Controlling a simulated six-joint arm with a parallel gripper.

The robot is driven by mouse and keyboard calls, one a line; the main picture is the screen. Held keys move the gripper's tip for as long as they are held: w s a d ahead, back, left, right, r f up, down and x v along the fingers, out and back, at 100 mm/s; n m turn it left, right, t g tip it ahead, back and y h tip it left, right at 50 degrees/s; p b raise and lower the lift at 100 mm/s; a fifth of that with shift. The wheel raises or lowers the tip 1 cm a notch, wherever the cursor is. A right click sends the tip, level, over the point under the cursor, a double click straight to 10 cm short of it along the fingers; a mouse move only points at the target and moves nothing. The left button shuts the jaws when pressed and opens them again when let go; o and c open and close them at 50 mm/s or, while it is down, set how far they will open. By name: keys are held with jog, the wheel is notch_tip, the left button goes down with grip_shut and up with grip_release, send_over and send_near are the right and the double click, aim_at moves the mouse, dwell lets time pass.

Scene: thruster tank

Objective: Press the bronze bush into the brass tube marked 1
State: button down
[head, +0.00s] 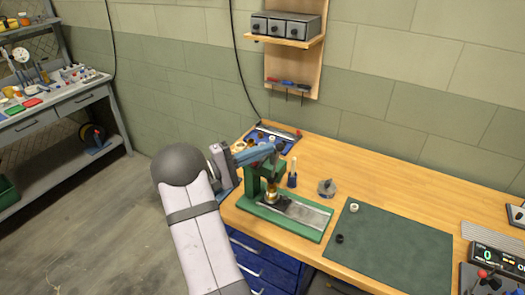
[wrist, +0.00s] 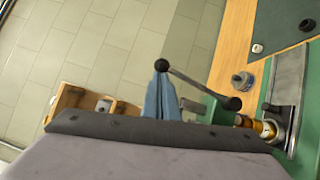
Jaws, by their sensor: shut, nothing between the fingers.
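The green arbor press (head: 266,172) stands on the wooden bench, on a green base with a grey metal plate. A brass tube (head: 271,194) stands under its ram; in the wrist view the brass tube (wrist: 266,130) shows at the right. I cannot read a number on it or make out the bronze bush for certain. My gripper (wrist: 161,78) has blue fingers, shut and empty. Their tips are at the black ball knob (wrist: 161,65) of the press lever (wrist: 200,86); I cannot tell whether they touch. In the head view my gripper (head: 268,151) is beside the press head.
A dark green mat (head: 395,250) at the right holds a pale ring (head: 354,208) and a black ring (head: 339,239). A grey round part (head: 327,187) and a small dark blue holder (head: 292,179) stand near the press. A blue tray (head: 288,147) lies behind. A counter box (head: 495,258) is far right.

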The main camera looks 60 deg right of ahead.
jog(key=s+f+m+t+y+b, duration=0.2)
jog(key=s+b, duration=0.4)
jog(key=b, duration=0.7)
jog(key=s+f+m+t+y+b, duration=0.2)
jog(key=s+f+m+b, duration=0.2)
jog(key=b, duration=0.9)
jog(key=s+m, duration=0.2)
jog(key=shift+s+a+f+t, duration=0.15)
jog(key=shift+s+f+t, duration=0.05)
jog(key=shift+s+t, duration=0.2)
jog(key=w+a+r, duration=0.6)
jog(key=a+r, duration=0.1)
jog(key=a, duration=0.2)
jog(key=shift+r+p, duration=0.35)
jog(key=shift+p, duration=0.1)
